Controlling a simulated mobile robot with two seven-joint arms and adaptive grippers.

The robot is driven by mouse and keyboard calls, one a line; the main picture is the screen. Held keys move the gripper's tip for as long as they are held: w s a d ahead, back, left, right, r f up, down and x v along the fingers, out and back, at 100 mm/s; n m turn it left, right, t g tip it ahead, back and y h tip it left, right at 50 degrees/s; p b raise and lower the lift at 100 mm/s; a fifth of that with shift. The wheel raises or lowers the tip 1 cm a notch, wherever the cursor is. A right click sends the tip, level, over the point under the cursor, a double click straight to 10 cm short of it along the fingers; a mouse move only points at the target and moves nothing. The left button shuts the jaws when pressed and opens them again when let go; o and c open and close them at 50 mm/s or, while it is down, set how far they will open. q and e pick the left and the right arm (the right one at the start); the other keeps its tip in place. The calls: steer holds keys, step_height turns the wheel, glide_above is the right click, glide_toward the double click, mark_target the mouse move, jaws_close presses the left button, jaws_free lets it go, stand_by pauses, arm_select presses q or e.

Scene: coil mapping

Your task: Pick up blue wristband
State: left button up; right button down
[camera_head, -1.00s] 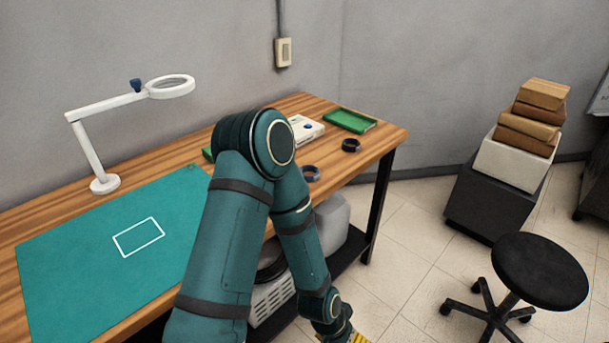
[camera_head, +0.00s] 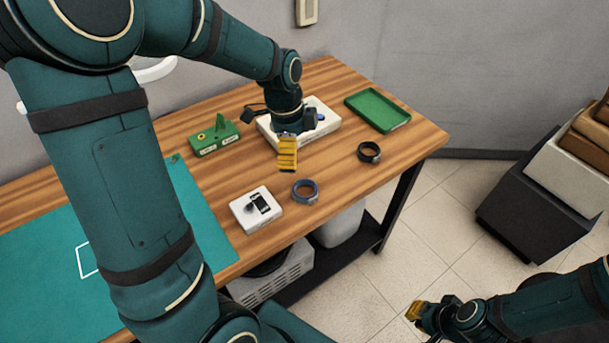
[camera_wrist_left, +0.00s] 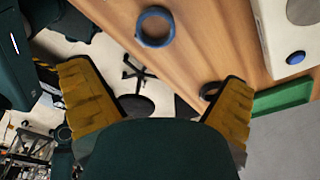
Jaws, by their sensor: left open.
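The blue wristband (camera_head: 304,201) lies flat on the wooden table near its front edge, right of a small white box. It also shows near the top of the left wrist view (camera_wrist_left: 155,44), beyond and between the fingers. My left gripper (camera_head: 287,153) is above the table, farther back than the wristband and slightly left of it. In the left wrist view its yellow fingers (camera_wrist_left: 155,78) are wide apart with nothing between them. My right gripper (camera_head: 415,310) is low at the right, off the table over the floor; its jaw opening is not clear.
A black wristband (camera_head: 370,161) lies to the right on the table (camera_head: 345,205). The white box (camera_head: 243,217), a green stand (camera_head: 214,148), a white device (camera_head: 330,128) and a green tray (camera_head: 402,124) surround the area. Bare wood lies around the blue wristband.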

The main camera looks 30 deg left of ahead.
arm_select(q)
steer(key=b, duration=0.2)
glide_above(306, 194)
steer(key=a, duration=0.1)
step_height(306, 194, down, 8)
steer(key=shift+a+r, duration=0.15)
steer(key=shift+r, duration=0.1)
steer(key=shift+d+f+b, duration=0.2)
steer(key=shift+f, duration=0.75)
steer(key=shift+d+f+b, duration=0.15)
steer(key=shift+f+b, duration=0.1)
steer(key=shift+f, duration=0.75)
steer(key=shift+d+f+b, duration=0.2)
steer(key=shift+f, duration=0.75)
steer(key=c, duration=1)
